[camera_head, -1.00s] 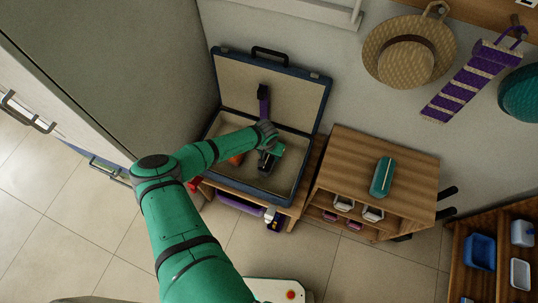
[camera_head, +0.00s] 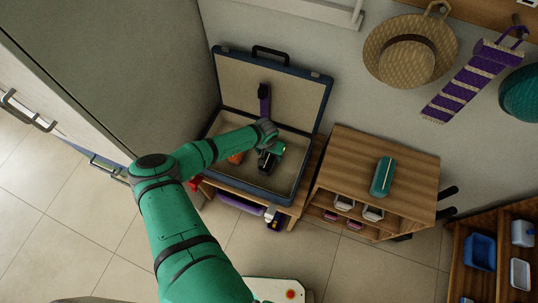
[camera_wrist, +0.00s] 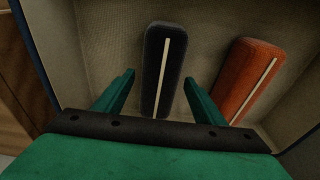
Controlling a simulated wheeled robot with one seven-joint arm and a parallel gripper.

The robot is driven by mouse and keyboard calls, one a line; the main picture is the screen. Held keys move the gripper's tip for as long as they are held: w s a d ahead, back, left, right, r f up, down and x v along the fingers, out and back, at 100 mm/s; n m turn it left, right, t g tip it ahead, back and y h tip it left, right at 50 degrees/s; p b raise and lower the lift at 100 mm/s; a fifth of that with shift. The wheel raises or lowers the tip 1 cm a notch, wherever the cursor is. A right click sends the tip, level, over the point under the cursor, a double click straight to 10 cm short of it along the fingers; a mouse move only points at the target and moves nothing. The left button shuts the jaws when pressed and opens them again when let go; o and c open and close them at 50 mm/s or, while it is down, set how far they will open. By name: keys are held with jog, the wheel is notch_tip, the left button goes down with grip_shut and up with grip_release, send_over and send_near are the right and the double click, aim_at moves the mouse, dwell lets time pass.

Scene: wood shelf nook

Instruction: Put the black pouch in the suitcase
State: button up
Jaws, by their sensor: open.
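The open suitcase (camera_head: 316,93) lies on a low wooden shelf, its lid leaning up against the wall. My gripper (camera_wrist: 153,95) is inside its lower half, with the fingers spread apart. The black pouch (camera_wrist: 164,62) lies in the suitcase between and just beyond my fingertips, with a visible gap on either side. It has a pale zip line along its top. An orange pouch (camera_wrist: 247,75) lies to its right in the wrist view. It is partly hidden behind my arm in the head view (camera_head: 236,158).
A wooden cabinet (camera_head: 340,150) with a teal case (camera_head: 382,176) on top stands to the right. A straw hat (camera_head: 400,52) and a purple striped scarf (camera_head: 468,83) hang on the wall. A tall cabinet stands close on the left. Tiled floor is clear in front.

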notch_tip(320, 180, up, 11)
jog(key=s, duration=0.1)
jog(key=shift+s+a+r, duration=0.15)
jog(key=shift+s+a, duration=0.15)
jog(key=shift+s, duration=0.05)
dwell(0.4)
